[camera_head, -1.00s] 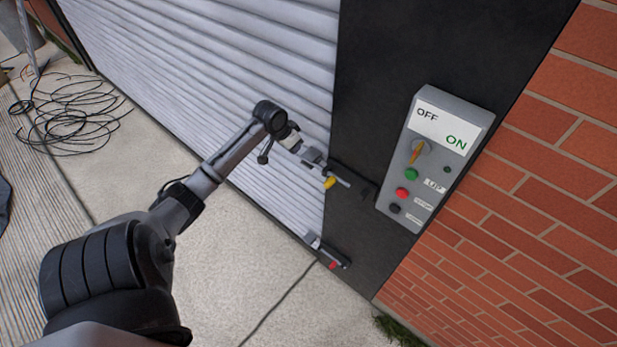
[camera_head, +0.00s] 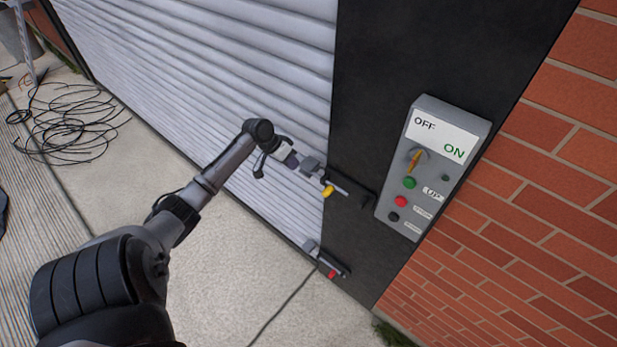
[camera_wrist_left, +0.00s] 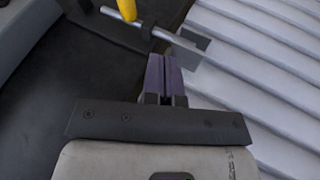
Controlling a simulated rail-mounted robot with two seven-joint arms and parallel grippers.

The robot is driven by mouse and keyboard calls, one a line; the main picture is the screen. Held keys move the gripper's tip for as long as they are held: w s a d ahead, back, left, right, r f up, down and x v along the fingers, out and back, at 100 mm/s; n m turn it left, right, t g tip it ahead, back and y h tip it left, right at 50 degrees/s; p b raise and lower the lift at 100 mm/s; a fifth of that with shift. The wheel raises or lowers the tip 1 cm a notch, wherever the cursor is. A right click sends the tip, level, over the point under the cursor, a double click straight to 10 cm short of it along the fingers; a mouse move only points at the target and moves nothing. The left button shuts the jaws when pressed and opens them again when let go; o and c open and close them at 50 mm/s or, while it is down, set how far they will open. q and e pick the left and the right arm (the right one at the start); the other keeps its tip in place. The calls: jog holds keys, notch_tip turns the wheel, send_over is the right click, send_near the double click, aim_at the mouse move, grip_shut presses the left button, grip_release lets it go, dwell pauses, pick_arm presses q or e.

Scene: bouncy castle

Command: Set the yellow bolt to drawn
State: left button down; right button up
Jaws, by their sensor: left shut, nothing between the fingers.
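The yellow bolt has a yellow knob (camera_head: 328,192) on a thin metal rod, mounted between the grey shutter and the dark door post. In the left wrist view the yellow knob (camera_wrist_left: 126,9) is at the top edge, partly cut off. The rod runs from it toward a grey plate (camera_wrist_left: 192,42) on the shutter. My left gripper (camera_head: 294,160) is shut and empty beside the shutter-side end of the bolt. In the left wrist view its purple fingertips (camera_wrist_left: 163,60) are together close to the rod's end and plate; contact cannot be told. My right gripper is not in view.
A second bolt with a red knob (camera_head: 332,274) sits lower on the post. A grey control box (camera_head: 430,170) with a switch and several buttons is right of the bolts, before a brick wall (camera_head: 540,210). Black cable coils (camera_head: 70,122) lie on the ground at left.

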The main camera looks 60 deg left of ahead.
pick_arm(q)
jog(key=w+d+f+p, duration=0.1)
jog(key=w+d+f, duration=0.5)
jog(key=f, duration=0.2)
jog(key=shift+f+p, duration=0.4)
jog(key=shift+d, duration=0.1)
jog(key=shift+w, duration=0.1)
jog(key=w+d+p, duration=0.3)
jog(key=d, duration=0.4)
jog(key=shift+d, duration=0.2)
